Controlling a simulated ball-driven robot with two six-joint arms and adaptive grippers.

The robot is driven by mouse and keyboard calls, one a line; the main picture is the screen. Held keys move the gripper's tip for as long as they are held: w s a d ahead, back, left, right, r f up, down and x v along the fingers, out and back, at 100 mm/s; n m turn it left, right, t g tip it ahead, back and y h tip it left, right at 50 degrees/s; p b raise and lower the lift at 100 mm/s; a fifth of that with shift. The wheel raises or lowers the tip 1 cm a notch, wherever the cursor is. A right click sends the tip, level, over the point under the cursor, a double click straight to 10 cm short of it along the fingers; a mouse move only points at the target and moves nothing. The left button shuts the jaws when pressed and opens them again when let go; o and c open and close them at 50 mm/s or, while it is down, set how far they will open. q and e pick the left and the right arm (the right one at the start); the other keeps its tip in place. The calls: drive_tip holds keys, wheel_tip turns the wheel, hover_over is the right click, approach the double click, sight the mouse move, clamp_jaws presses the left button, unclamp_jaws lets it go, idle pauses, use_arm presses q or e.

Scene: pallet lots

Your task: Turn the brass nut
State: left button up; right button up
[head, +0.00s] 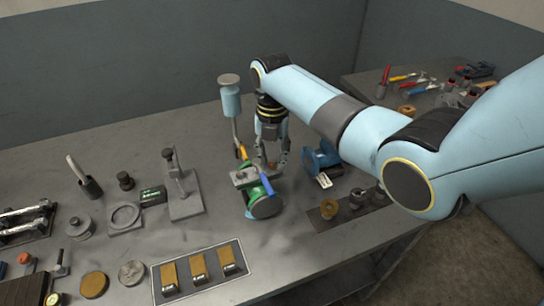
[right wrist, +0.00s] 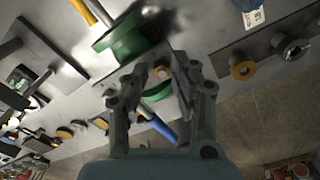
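A small brass nut (right wrist: 162,72) shows between the fingers of my right gripper (right wrist: 157,82) in the right wrist view, with a gap on at least one side. It sits by a grey plate and a green round body (right wrist: 122,42). In the head view my right gripper (head: 273,163) points down, fingers apart, at the far edge of the green body (head: 261,199) and its grey plate (head: 246,177). The nut is mostly hidden there, and I cannot tell whether a finger touches it. My left gripper is not in view.
A dark plate with a brass ring (head: 329,208) and dark rings lies right of the green body. A blue device (head: 323,158) stands behind it. A grey stand (head: 183,190) is to the left, and a tray of brass blocks (head: 245,270) is in front.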

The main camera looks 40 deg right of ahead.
drive_tip(key=shift+s+f, duration=0.2)
drive_tip(key=shift+f, duration=0.25)
drive_tip(key=shift+w, duration=0.1)
drive_tip(key=c, duration=0.5)
clamp_jaws()
drive_tip(key=m, duration=0.6)
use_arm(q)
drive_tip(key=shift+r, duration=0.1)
use_arm(e)
drive_tip(key=m, duration=0.6)
drive_tip(key=shift+m, duration=0.4)
drive_tip(key=o, duration=0.5)
unclamp_jaws()
